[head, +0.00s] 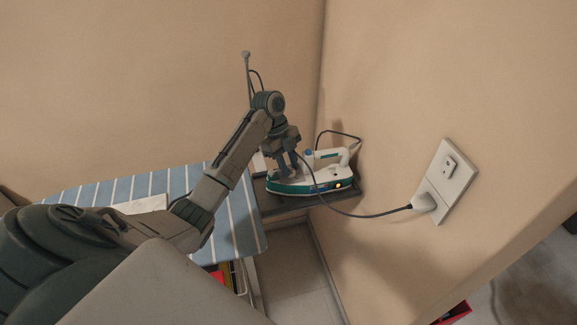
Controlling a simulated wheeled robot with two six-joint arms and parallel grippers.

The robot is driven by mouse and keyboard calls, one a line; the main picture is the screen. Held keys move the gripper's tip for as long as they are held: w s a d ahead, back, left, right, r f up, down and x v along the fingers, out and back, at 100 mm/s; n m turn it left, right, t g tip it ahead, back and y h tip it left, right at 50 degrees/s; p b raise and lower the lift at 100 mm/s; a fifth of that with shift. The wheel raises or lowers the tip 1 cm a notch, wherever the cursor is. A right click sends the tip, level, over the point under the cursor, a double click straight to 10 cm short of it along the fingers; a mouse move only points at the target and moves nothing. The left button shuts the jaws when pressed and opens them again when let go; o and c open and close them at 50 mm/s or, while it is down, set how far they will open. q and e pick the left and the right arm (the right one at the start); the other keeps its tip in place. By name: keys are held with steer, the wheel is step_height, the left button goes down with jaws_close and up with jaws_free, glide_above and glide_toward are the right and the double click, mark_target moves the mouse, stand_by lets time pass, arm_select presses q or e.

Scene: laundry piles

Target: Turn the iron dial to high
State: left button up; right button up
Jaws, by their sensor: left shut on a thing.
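The iron (310,186), white and green, stands on a dark rest at the end of the ironing board. An orange light glows low on its side. My left gripper (284,168) reaches down onto the top of the iron's body from the left. Its fingers are shut on what appears to be the iron dial, which they hide, so its setting cannot be read. A small blue knob shows on the iron just right of the fingers. My right gripper is not in view.
The blue striped ironing board (240,222) extends left beneath my left arm, with a pale flat item on it. The iron's cord (365,215) runs to a plug in the wall socket (452,178). Walls meet close behind the iron. A thin upright rod (248,75) stands behind the arm.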

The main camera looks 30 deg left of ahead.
arm_select(q)
steer(key=shift+w+r+m, duration=0.1)
steer(key=shift+m, duration=0.3)
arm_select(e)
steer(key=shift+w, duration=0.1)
arm_select(q)
steer(key=o, duration=0.7)
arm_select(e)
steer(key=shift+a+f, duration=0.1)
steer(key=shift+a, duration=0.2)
arm_select(q)
steer(key=shift+r, duration=0.1)
